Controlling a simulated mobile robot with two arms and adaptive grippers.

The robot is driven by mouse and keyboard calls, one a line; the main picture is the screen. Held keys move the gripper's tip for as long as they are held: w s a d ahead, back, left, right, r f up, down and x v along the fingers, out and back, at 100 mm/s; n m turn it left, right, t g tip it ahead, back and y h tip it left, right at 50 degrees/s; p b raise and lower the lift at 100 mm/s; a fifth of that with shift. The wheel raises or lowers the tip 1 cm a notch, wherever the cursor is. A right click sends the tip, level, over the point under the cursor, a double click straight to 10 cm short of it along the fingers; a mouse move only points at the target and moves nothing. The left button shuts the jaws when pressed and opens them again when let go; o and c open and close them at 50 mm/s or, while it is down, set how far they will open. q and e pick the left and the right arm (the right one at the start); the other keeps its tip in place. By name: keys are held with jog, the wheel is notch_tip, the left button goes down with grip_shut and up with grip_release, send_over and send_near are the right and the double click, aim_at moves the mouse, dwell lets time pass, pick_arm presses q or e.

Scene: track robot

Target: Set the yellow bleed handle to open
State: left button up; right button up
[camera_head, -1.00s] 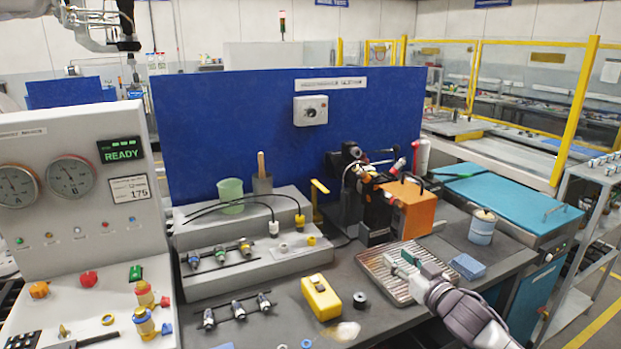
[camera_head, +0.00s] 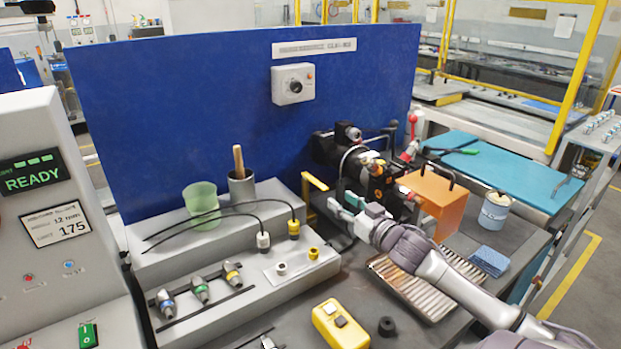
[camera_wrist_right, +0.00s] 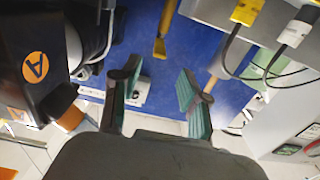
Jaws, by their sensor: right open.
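The yellow bleed handle (camera_head: 314,184) is a bent yellow bar in front of the blue panel, left of the black machine. In the right wrist view the yellow handle (camera_wrist_right: 161,38) hangs beyond the fingertips, between them from left to right. My right gripper (camera_head: 342,206) is open and empty, just right of the handle and apart from it. Its two green-padded fingers (camera_wrist_right: 156,95) stand wide apart in the wrist view.
The black machine (camera_head: 372,182) with an orange box (camera_head: 435,203) stands right beside my right gripper. A grey stepped stand (camera_head: 205,262) with cables lies to the left. A ribbed tray (camera_head: 430,287) lies below my arm. A yellow control box (camera_head: 340,324) sits in front.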

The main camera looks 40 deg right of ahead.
aim_at(314, 180)
jog(key=w, duration=0.4)
jog(key=w+d+p, duration=0.1)
jog(key=w, duration=0.7)
jog(key=shift+w+d, duration=0.25)
jog(key=shift+w, duration=0.05)
grip_shut()
